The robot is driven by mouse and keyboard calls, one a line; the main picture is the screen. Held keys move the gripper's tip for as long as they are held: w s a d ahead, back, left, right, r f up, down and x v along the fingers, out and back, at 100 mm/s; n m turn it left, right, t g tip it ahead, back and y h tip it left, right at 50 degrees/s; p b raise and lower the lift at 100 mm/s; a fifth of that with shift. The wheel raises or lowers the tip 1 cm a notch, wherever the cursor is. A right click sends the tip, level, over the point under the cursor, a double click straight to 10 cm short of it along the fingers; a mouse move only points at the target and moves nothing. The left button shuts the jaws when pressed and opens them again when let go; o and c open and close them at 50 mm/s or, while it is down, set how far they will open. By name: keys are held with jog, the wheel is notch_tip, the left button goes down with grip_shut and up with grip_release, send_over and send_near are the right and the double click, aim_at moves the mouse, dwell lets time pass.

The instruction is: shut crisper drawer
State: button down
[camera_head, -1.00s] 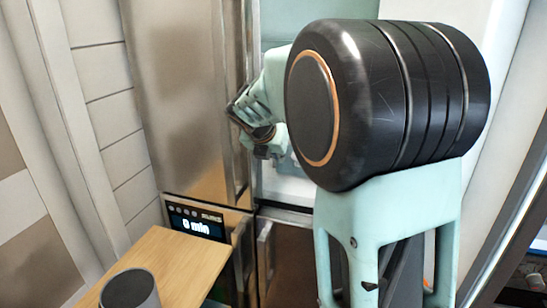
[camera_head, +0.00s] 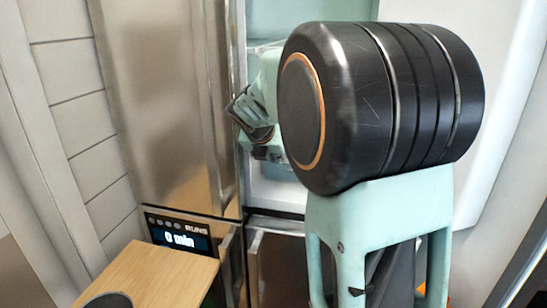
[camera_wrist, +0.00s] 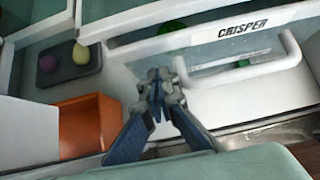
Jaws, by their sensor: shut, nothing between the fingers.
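The crisper drawer shows in the wrist view as a pale front with a "CRISPER" label (camera_wrist: 256,28) and a white bar handle (camera_wrist: 250,73). Green items show through and above its front. How far it stands out is hard to tell. My gripper (camera_wrist: 158,78) is shut and empty, its tips in front of the pale panel, just left of the handle. I cannot tell whether they touch it. In the head view my arm hides the drawer and the fingertips.
In the wrist view, a dark tray (camera_wrist: 57,77) with a purple and a yellow ball and an orange bin (camera_wrist: 88,127) lie left. In the head view, a steel door (camera_head: 165,100) stands left of my arm, above a wooden board (camera_head: 150,275) and a "0 min" display (camera_head: 178,233).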

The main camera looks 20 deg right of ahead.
jog(key=w+p, duration=0.1)
jog(key=w+d+p, duration=0.1)
jog(key=p, duration=0.1)
jog(key=w+d+p, duration=0.1)
jog(key=shift+w+d+r+p, duration=0.15)
jog(key=shift+w+r+p, duration=0.1)
jog(key=shift+p, duration=0.15)
jog(key=shift+w+d+f+p, duration=0.1)
jog(key=shift+w+d+p, duration=0.15)
jog(key=shift+w+p, duration=0.1)
jog(key=shift+s+a, duration=0.1)
